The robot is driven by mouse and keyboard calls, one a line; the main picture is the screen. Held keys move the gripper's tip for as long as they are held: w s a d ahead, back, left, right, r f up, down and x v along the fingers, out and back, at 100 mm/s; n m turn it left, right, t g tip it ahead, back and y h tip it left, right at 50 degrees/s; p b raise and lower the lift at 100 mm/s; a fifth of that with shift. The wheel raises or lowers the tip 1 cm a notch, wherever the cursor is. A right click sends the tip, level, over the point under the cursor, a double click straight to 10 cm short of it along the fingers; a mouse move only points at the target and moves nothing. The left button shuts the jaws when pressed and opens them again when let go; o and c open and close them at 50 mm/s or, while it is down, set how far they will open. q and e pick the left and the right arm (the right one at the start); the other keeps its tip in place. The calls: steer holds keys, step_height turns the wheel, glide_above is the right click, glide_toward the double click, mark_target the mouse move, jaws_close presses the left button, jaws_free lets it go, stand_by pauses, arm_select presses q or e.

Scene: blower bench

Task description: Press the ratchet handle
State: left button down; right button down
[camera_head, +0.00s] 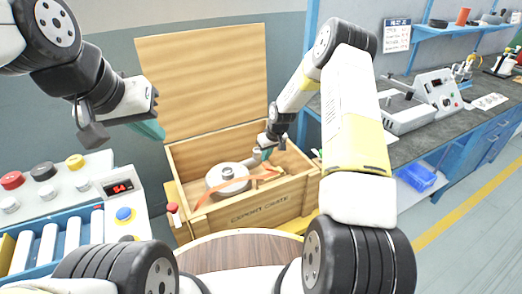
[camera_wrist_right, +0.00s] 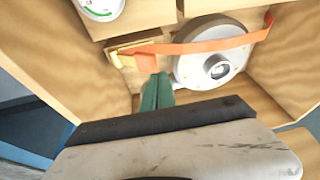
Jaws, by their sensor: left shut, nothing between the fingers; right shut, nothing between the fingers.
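An orange strap (camera_head: 222,189) runs across a round white blower (camera_head: 228,172) inside the open wooden crate (camera_head: 255,208). In the right wrist view the strap (camera_wrist_right: 205,46) ends at the left in a yellow-orange ratchet piece (camera_wrist_right: 124,61); whether its handle is raised or flat is unclear. My right gripper (camera_head: 266,154) reaches into the crate from above, beside the blower. Its teal fingers (camera_wrist_right: 156,90) are shut and empty, tips close to the ratchet piece; contact cannot be told. My left gripper (camera_head: 153,130) is shut and empty, in the air left of the crate.
The crate's lid (camera_head: 200,80) stands upright behind it. A button panel with a display (camera_head: 120,187) and rollers is at the left. A dark workbench (camera_head: 440,125) with instruments is at the right. A round wooden top (camera_head: 235,250) is in front of the crate.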

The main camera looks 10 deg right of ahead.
steer(key=a+v, duration=0.1)
steer(key=v, duration=0.6)
steer(key=shift+s+a, duration=0.25)
steer(key=s+d+r+m+t, duration=0.1)
steer(key=s+r, duration=0.3)
steer(key=r, duration=0.4)
steer(key=s+r+h, duration=0.1)
steer(key=s+r, duration=0.4)
steer(key=r, duration=0.3)
steer(key=s+d+r+m+t, duration=0.1)
steer(key=s+r, duration=0.3)
steer(key=r, duration=0.4)
steer(key=s+r+m, duration=0.1)
steer(key=s+r, duration=0.3)
steer(key=s, duration=0.6)
steer(key=s+r+m+t+y, duration=0.1)
steer(key=s+r, duration=0.3)
steer(key=s, duration=0.7)
steer(key=shift+s+a, duration=0.15)
steer(key=shift+s, duration=0.05)
steer(key=shift+r, duration=0.15)
